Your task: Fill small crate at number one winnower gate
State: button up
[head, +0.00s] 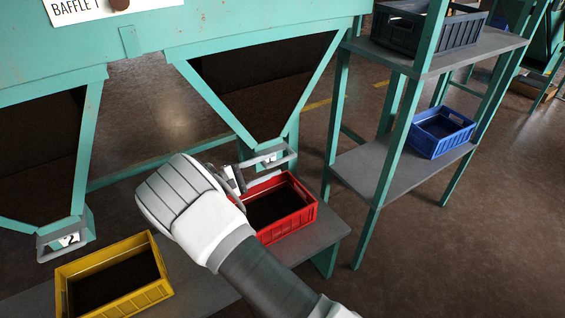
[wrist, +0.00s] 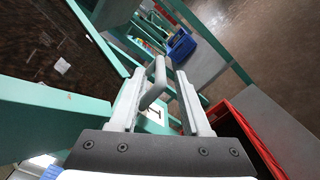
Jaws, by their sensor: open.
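The number one gate (head: 272,157) hangs under the right-hand hopper of the green winnower, and its number plate (wrist: 155,112) shows in the wrist view. A grey handle bar (wrist: 154,88) of this gate lies between my finger pads in the wrist view. My gripper (head: 232,180) is open around or just before the bar; contact cannot be told. A red crate (head: 297,221) stands on the bench below this gate, partly hidden by my gripper. Its inside looks dark; I cannot tell whether it holds anything.
A yellow crate (head: 158,290) stands under the number two gate (head: 66,241) at left. A blue crate (head: 440,134) sits on the lower rack shelf at right, and a dark grey crate (head: 425,28) on the upper one. Green rack posts stand close right of the bench. Floor at lower right is clear.

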aim_at(292, 156)
jog(key=shift+b+x, duration=0.3)
jog(key=shift+x, duration=1.95)
jog(key=shift+c, duration=0.2)
